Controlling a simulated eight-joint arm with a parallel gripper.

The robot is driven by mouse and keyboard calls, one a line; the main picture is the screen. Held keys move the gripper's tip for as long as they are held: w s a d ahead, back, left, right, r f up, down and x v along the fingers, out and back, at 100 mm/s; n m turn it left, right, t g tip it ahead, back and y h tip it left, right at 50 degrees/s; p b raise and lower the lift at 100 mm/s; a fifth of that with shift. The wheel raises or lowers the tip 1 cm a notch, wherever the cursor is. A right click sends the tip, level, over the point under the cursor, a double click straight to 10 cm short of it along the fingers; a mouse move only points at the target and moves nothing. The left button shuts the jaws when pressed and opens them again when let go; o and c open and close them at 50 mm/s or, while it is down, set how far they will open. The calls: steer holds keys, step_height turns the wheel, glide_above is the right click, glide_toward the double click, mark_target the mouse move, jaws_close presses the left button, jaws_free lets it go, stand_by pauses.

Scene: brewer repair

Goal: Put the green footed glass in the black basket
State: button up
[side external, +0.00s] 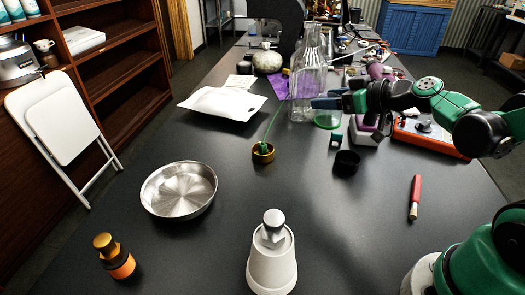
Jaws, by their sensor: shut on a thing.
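The green footed glass (328,120) is at the centre right in the side external view, just under my gripper's fingers and partly hidden by them. My gripper (326,103) reaches in from the right with blue fingertips and is shut on the glass. I cannot tell whether the glass touches the table. The black basket (346,163), a small round open container, stands on the table nearer the camera and slightly right of the glass.
A tall clear bottle (308,75) stands close behind the gripper. A small teal-and-white block (336,141) lies between glass and basket. A brass cup (263,153) with a thin green stem stands left. A red-handled brush (415,197) lies right.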

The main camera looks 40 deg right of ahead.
steer(key=s+d+r+n+g+y, duration=0.35)
steer(key=d+r+n+y, duration=0.3)
steer(key=r, duration=0.25)
steer(key=shift+n+y, duration=0.25)
steer(key=f, duration=1.9)
steer(key=shift+w+a+f, duration=0.1)
steer(key=shift+w+f, duration=0.05)
steer(key=shift+w, duration=0.15)
steer(key=o, duration=1.3)
